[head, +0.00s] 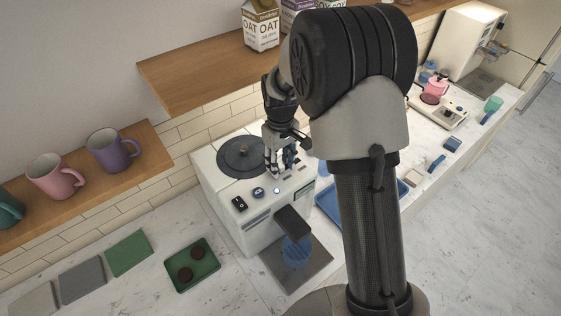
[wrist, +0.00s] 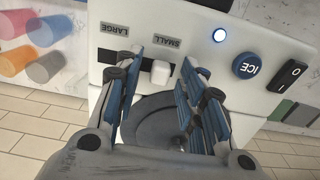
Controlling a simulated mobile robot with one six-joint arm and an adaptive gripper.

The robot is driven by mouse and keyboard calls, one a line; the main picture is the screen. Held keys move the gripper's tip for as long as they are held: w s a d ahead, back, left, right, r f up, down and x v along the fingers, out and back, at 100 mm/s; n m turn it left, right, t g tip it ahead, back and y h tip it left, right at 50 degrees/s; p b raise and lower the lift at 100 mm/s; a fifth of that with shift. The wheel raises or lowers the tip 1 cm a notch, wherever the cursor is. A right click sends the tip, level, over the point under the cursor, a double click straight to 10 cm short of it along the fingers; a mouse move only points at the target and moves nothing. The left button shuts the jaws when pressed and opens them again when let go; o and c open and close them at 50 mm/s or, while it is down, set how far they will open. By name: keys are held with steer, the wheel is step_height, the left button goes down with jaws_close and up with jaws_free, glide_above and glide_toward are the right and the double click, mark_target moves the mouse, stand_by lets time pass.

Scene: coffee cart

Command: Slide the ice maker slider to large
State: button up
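The white ice maker (head: 222,212) stands on the counter in the head view, with my gripper (head: 284,163) above its top panel. In the wrist view the white slider knob (wrist: 160,72) sits at the SMALL label (wrist: 165,43). The black slot runs left of it toward the LARGE label (wrist: 115,30). My gripper is open; its blue-padded fingers are on the left and right of the knob, with gaps visible. The left finger covers part of the slot. Contact with the panel cannot be told.
The ICE button (wrist: 247,65), a lit round light (wrist: 220,35) and a black power switch (wrist: 291,73) are right of the slider. A round lid (head: 242,153) is on top. A wooden shelf (head: 190,82) hangs behind and above the machine.

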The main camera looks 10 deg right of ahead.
steer(key=shift+c, duration=0.4)
jaws_close()
